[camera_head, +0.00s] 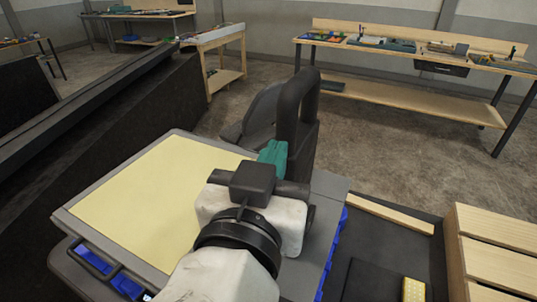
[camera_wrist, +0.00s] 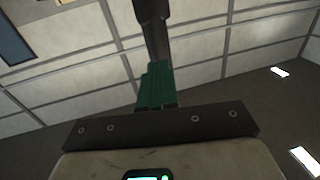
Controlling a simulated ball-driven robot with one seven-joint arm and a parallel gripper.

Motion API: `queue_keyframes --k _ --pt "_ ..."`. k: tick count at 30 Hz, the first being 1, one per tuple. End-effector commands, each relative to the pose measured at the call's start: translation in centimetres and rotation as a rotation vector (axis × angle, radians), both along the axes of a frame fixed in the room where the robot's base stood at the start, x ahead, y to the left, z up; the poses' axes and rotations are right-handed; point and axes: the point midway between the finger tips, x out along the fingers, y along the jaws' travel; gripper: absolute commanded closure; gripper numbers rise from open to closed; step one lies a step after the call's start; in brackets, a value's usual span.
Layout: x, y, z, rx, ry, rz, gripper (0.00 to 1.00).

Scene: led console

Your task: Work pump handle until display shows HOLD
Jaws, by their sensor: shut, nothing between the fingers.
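A thick black upright loop (camera_head: 299,98), which looks like the pump handle, rises just beyond my gripper in the head view. My gripper (camera_head: 274,151) has teal fingers that are shut with nothing between them, close in front of the loop's lower part. In the wrist view the shut fingers (camera_wrist: 155,84) point up toward a dark bar (camera_wrist: 152,28), probably the same handle. I cannot tell whether they touch it. No display showing a readable word is in view. A small lit panel (camera_wrist: 147,175) is cut off at the wrist view's bottom edge.
A grey-rimmed case (camera_head: 62,215) with a pale yellow top and blue latches lies below my arm. A wooden slatted crate (camera_head: 495,240) and a dark tray with a yellow block (camera_head: 414,289) are at right. Workbenches (camera_head: 400,58) stand behind; open floor lies between.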

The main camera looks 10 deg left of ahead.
Motion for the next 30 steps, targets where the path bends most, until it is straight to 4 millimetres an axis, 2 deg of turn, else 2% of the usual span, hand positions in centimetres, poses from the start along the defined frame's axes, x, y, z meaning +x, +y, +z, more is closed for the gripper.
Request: queue_keyframes --k 6,23,26,30 --pt "2.5 -0.4 0.1 -0.002 0.001 -0.001 1.00" --pt "3.3 -0.6 0.1 0.000 0.000 -0.001 1.00" --pt "3.9 -0.8 0.3 0.000 0.000 -0.001 1.00" --pt "5.7 -1.5 1.0 0.002 0.000 -0.004 1.00"
